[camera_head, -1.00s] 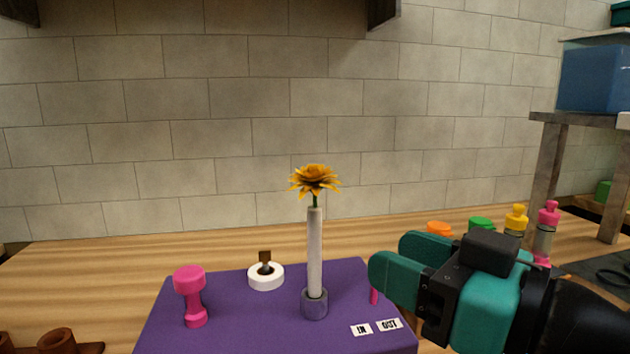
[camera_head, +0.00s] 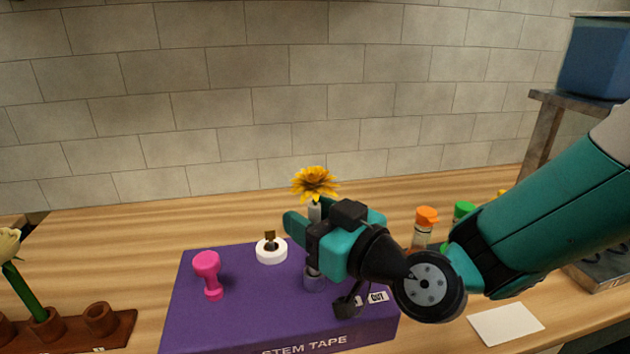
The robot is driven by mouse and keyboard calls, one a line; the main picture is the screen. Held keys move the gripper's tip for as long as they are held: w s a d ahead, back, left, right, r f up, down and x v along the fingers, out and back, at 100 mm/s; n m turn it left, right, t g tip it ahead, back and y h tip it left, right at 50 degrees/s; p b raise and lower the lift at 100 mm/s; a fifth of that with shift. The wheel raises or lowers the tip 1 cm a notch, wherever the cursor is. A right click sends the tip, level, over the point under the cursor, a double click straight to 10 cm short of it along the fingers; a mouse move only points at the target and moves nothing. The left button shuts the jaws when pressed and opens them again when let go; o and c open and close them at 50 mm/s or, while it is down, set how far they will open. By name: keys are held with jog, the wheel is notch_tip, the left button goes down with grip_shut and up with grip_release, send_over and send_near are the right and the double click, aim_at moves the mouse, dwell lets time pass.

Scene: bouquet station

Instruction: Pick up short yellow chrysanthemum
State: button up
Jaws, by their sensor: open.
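The yellow chrysanthemum (camera_head: 314,182) stands upright with its bloom above my gripper. Its white-wrapped stem (camera_head: 314,211) shows just under the bloom, and the lower part is hidden behind my gripper. The stem stands in a small purple-grey holder (camera_head: 313,280) on the purple stem tape box. My gripper (camera_head: 296,222) is open, in front of the stem and level with its upper part. I cannot tell whether the stem is between the fingers.
The purple box (camera_head: 230,318) also bears a pink dumbbell-shaped piece (camera_head: 208,275) and a white tape roll (camera_head: 271,251). A brown rack (camera_head: 100,320) with a pale flower (camera_head: 10,245) is at left. Bottles with orange (camera_head: 427,216) and green caps (camera_head: 464,210) stand at right. A white card (camera_head: 506,324) lies front right.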

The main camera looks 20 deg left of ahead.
jog(key=shift+w+a, duration=0.2)
jog(key=shift+a, duration=0.35)
grip_shut()
jog(key=shift+r, duration=0.15)
notch_tip(320, 180, up, 27)
jog(key=p, duration=0.6)
jog(key=shift+d, duration=0.1)
